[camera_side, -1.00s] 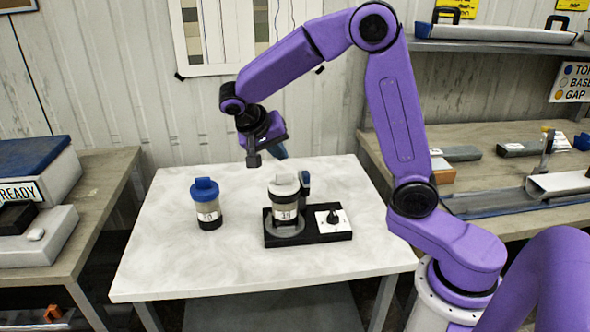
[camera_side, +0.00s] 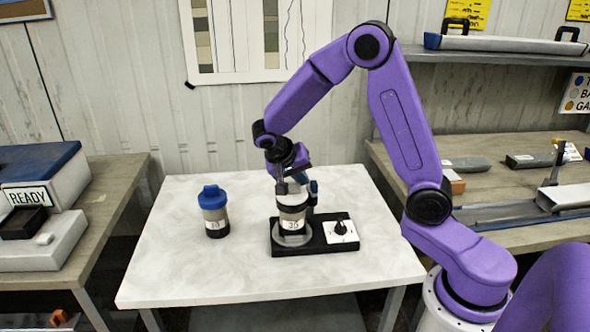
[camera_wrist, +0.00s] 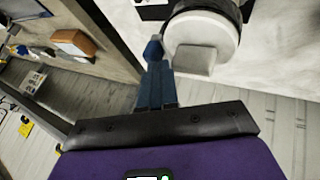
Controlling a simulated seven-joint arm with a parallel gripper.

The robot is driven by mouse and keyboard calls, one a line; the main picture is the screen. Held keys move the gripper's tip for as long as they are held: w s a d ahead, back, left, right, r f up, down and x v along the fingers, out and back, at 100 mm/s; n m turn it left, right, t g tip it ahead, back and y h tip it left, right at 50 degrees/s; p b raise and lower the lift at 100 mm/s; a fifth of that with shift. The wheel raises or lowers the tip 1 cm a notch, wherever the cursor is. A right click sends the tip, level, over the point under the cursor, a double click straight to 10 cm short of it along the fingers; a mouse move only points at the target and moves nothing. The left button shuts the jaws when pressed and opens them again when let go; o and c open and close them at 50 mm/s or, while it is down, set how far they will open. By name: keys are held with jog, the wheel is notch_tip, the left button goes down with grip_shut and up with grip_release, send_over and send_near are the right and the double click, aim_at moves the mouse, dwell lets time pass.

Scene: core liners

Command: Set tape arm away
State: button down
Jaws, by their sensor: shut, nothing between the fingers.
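That liner stands upright on the round plate of a black base (camera_side: 310,247). In the wrist view the narrow blue-grey fingers (camera_wrist: 156,88) are together beside the white lid (camera_wrist: 203,30). A blue knob shows at their far end; I cannot tell whether it belongs to the tape arm or whether they touch.
A blue-lidded liner (camera_side: 214,212) stands upright to the left on the pale table (camera_side: 190,275). The base carries a white panel with a black knob (camera_side: 340,229). Side benches hold a READY box (camera_side: 40,195) and a grey channel (camera_side: 530,213). The table's front is clear.

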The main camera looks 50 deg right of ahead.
aim_at(317, 184)
jog(key=shift+d+f, duration=0.4)
jog(key=shift+f, duration=0.2)
jog(key=shift+s+d+n+t, duration=0.3)
jog(key=shift+s+n+t, duration=0.2)
jog(key=shift+n, duration=0.25)
jog(key=shift+s+d+n+t, duration=0.3)
jog(key=shift+s+n+t, duration=0.15)
jog(key=shift+n, duration=0.3)
jog(key=shift+s+d, duration=0.2)
jog(key=shift+s, duration=0.05)
jog(key=shift+s+d, duration=0.7)
jog(key=shift+d, duration=0.2)
jog(key=shift+s+d, duration=0.35)
jog(key=shift+d, duration=0.45)
jog(key=shift+s+d, duration=0.15)
jog(key=shift+d, duration=0.45)
jog(key=shift+d, duration=0.1)
jog(key=shift+r, duration=0.1)
dwell(0.4)
jog(key=s+a+r, duration=0.3)
jog(key=s+r, duration=0.1)
jog(key=r, duration=0.4)
jog(key=shift+s+a, duration=0.35)
jog(key=shift+s, duration=0.05)
